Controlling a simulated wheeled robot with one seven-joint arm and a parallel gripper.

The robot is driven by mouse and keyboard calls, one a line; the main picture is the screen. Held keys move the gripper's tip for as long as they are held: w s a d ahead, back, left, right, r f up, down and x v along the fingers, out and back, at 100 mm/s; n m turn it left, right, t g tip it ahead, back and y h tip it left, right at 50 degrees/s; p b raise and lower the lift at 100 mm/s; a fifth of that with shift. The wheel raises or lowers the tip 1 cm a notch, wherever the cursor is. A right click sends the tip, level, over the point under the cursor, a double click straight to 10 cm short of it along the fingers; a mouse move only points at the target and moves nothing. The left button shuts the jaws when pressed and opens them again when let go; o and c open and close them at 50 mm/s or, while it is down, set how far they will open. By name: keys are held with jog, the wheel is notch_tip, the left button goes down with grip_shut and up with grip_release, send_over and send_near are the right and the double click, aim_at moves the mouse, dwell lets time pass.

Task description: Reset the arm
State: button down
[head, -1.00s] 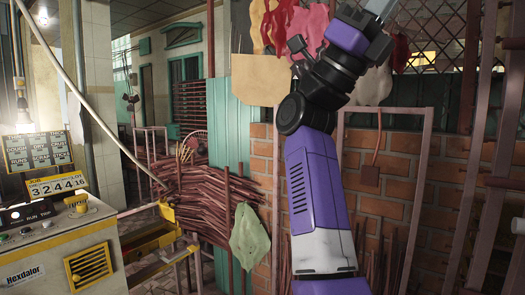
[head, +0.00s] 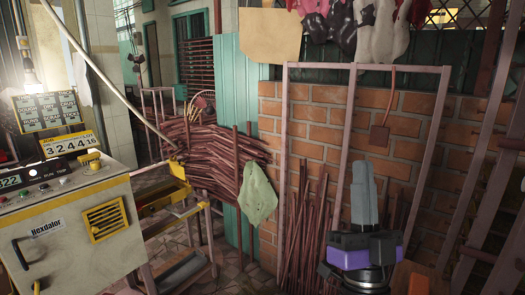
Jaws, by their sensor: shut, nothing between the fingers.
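My gripper (head: 362,170) is in the lower right of the head view. Its grey fingers point up and are shut together, with nothing held. The purple and black end of my arm (head: 366,258) shows below the fingers, at the bottom of the picture. The rest of my arm is mostly out of view. The gripper appears in front of the brick wall (head: 335,125) and a pinkish metal frame (head: 435,130). No contact with them is visible.
A cream machine (head: 60,225) with a yellow vent and control panel stands at left. A yellow tray stand (head: 165,195) is beside it. Bundles of reddish sticks (head: 215,155) and a green cloth (head: 257,193) are in the middle. Some tiled floor shows between.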

jog(key=s+d+f+n+g+y, duration=0.1)
jog(key=s+f+n+g, duration=0.2)
jog(key=s+f, duration=0.6)
jog(key=s+d+f+n+g+y, duration=0.15)
jog(key=s+f+g, duration=0.3)
jog(key=f, duration=0.75)
jog(key=s+d+f+g, duration=0.1)
jog(key=s+f+g, duration=0.3)
jog(key=s, duration=0.8)
jog(key=s+f+g+h, duration=0.1)
jog(key=s+f+g, duration=0.2)
jog(key=s+f, duration=0.5)
jog(key=s, duration=0.4)
jog(key=shift+s+d+f+g, duration=0.25)
jog(key=shift+s+d+g, duration=0.1)
jog(key=shift+d, duration=0.05)
